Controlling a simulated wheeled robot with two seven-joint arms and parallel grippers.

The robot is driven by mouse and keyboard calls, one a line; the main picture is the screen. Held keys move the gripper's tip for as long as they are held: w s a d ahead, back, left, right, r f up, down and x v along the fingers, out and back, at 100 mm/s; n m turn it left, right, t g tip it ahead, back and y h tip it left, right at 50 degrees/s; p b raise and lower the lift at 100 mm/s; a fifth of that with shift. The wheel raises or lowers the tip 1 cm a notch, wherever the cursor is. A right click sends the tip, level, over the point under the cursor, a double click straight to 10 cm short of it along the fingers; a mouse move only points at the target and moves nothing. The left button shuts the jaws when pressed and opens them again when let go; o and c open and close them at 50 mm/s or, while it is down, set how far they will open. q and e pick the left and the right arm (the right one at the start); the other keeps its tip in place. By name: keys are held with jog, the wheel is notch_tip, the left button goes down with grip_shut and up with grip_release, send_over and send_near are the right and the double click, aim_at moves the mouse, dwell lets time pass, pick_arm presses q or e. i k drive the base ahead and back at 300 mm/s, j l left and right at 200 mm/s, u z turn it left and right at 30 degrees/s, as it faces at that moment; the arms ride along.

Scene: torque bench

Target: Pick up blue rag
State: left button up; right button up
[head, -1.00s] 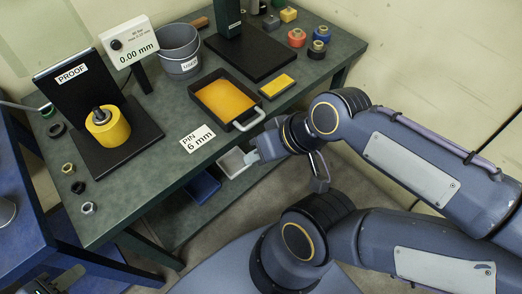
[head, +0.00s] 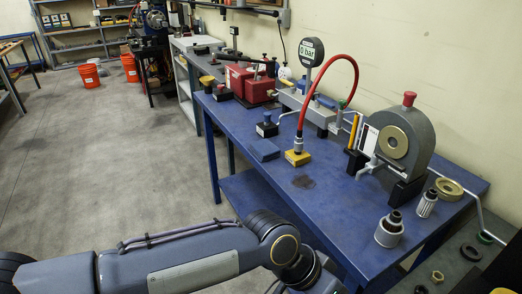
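A flat, folded blue cloth, the blue rag (head: 263,150), lies on the blue bench (head: 240,125) near its left front edge. It is close in colour to the bench top. It lies just left of the yellow block under the red hose and touches nothing that I can make out. My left arm comes in from the lower left and its wrist leaves the picture at the bottom, so its gripper is not in view. My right gripper is not in view either.
A yellow block (head: 297,158) carries the red hose's end fitting. A small blue block (head: 267,126) with a black knob stands behind the rag. A grey press (head: 403,140) and metal filters (head: 389,230) stand to the right. A dark stain (head: 303,182) marks the clear front area.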

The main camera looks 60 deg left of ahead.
aim_at(264, 150)
jog(key=u, duration=2.05)
